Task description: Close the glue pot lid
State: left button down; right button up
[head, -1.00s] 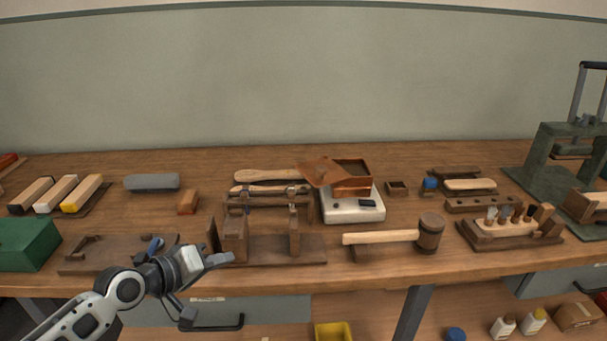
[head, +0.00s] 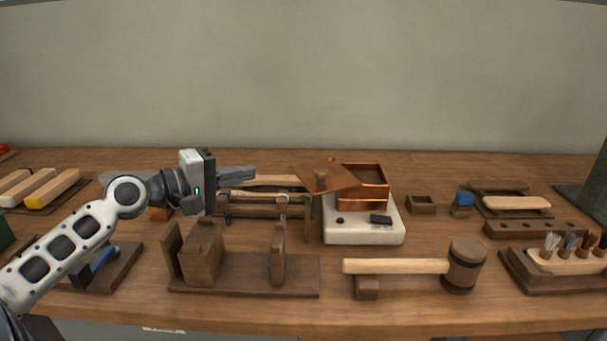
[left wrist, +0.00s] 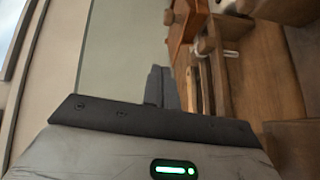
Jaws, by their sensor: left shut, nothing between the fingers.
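The copper glue pot (head: 375,198) is a square box standing on a white hotplate (head: 365,231) right of centre. Its copper lid (head: 325,178) is open and leans out to the left side of the pot, with a small knob on it. In the left wrist view the copper-brown pot or lid (left wrist: 188,22) shows beyond the fingers at the top. My left gripper (head: 252,173) is shut and empty, raised left of the lid and apart from it, its fingers pointing right. The shut fingers also show in the left wrist view (left wrist: 162,88). My right gripper is in neither view.
A wooden stand (head: 245,275) with uprights is in front of the gripper. Long wooden handles (head: 265,183) lie behind it. A mallet (head: 400,266) lies in front of the hotplate. A small wooden box (head: 421,205) stands to the right. The air above the bench is clear.

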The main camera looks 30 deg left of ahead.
pick_arm(q)
send_near(325, 169)
jog(key=w+a, duration=0.3)
jog(key=shift+w+a+r+p, duration=0.15)
jog(key=shift+w+a+p, duration=0.2)
jog(key=shift+a+p, duration=0.05)
jog(key=shift+w+d+p, duration=0.2)
jog(key=shift+d+p, duration=0.4)
jog(key=shift+w+d+p, duration=0.2)
jog(key=shift+d+p, duration=0.35)
jog(key=shift+w+d+f+p, duration=0.3)
jog(key=shift+d+f, duration=0.2)
jog(key=shift+d, duration=0.15)
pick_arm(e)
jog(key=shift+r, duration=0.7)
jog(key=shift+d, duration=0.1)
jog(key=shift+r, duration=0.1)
